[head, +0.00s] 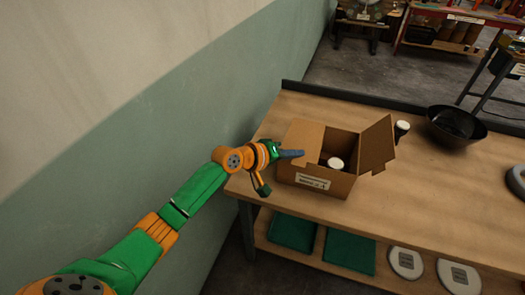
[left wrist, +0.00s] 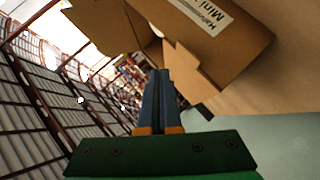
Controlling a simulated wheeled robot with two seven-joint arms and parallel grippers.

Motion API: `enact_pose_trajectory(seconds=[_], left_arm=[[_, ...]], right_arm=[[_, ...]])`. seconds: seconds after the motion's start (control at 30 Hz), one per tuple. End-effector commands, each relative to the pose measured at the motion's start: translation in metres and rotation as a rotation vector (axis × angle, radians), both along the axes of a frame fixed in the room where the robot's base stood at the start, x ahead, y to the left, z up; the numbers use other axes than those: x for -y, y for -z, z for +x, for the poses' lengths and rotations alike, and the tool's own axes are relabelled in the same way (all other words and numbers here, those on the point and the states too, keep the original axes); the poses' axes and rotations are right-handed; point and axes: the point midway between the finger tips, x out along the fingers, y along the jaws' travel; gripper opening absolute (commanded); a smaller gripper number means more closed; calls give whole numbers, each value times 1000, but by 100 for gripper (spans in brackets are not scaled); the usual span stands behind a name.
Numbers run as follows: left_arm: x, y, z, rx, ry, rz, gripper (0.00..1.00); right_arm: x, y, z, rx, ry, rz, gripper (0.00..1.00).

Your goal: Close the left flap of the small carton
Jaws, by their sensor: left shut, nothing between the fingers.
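The small carton (head: 318,187) stands on the wooden table with a white label on its front. Its right flap (head: 377,146) stands up and leans outward. Its left flap (head: 299,142) is raised at the left side, partly behind my gripper. A drum with a white top (head: 335,163) is inside. My left gripper (head: 300,153) is shut and empty, its fingers at the carton's left edge near that flap. In the left wrist view the shut fingers (left wrist: 165,78) lie in front of the carton (left wrist: 215,40); I cannot tell whether they touch it. My right gripper is not in view.
Green items (head: 292,232) and round pale drumheads (head: 406,262) lie on the lower shelf. A wall (head: 190,120) stands close on the left.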

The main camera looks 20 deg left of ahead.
Motion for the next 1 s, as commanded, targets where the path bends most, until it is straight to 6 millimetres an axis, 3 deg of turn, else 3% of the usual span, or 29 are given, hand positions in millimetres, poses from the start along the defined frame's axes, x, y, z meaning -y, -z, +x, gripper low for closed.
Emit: enact_pose_trajectory(seconds=[0.5,1.0], left_arm=[[14,23,0,0,0,-2,0],[17,30,0,0,0,-2,0]], right_arm=[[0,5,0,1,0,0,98],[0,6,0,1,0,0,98]])
